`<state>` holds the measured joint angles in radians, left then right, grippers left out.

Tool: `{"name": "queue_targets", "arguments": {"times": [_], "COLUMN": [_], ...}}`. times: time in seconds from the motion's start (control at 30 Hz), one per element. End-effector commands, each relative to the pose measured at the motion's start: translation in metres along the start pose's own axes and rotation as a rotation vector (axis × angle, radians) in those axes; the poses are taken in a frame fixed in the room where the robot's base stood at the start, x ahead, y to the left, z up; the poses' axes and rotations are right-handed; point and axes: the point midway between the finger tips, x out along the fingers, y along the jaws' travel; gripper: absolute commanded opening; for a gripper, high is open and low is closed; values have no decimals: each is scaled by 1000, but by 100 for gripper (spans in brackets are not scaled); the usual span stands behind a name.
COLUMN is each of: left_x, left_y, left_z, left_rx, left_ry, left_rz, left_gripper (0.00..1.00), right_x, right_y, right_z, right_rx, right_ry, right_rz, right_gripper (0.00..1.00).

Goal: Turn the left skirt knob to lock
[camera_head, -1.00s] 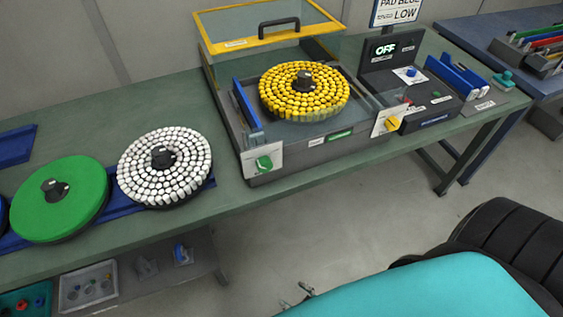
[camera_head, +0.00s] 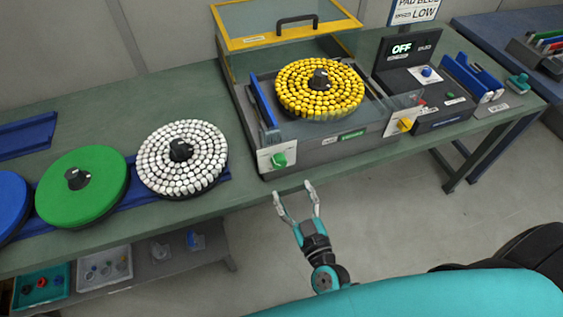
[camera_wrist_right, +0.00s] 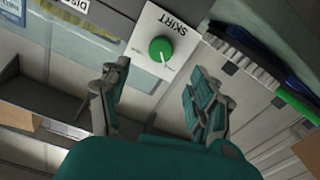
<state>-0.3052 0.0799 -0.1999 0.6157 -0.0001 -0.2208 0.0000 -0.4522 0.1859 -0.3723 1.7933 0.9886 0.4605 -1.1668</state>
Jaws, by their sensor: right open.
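The left skirt knob is a green round knob (camera_head: 279,160) on a white plate (camera_head: 264,160) at the left front corner of the grey machine (camera_head: 330,150). In the right wrist view the green knob (camera_wrist_right: 161,50) shows a white pointer line, on a plate lettered SKIRT. My right gripper (camera_head: 297,190) is open and empty, below and just in front of the knob in the head view. In the right wrist view its fingers (camera_wrist_right: 158,85) stand apart, with the knob beyond and between them. It does not appear to touch the knob. My left gripper is not in view.
A yellow knob (camera_head: 405,125) sits at the machine's right front corner. A yellow bristled disc (camera_head: 320,90) lies inside the machine, whose yellow-framed lid (camera_head: 290,38) is raised. White (camera_head: 182,158) and green (camera_head: 82,186) discs lie on the bench to the left. The display reads OFF.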

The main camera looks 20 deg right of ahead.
Motion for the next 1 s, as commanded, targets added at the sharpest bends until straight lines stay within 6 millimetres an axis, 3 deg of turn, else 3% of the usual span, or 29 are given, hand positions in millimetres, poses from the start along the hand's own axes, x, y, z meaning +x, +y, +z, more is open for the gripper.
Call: {"name": "queue_targets", "arguments": {"times": [0.2,0.4,0.6,0.87,1.0], "left_x": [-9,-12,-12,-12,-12], "left_y": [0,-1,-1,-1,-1], "left_z": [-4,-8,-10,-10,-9], "left_rx": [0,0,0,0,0], "left_ry": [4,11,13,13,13], "left_rz": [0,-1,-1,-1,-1], "left_gripper": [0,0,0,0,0], "right_x": [49,81,95,96,96], "right_y": [0,0,0,0,0], "right_z": [-2,-1,0,0,0], "right_rx": [0,-1,0,0,0], "right_ry": [2,1,0,0,0], "right_rz": [0,0,-1,-1,0], "right_gripper": [62,62,62,62,48]}}
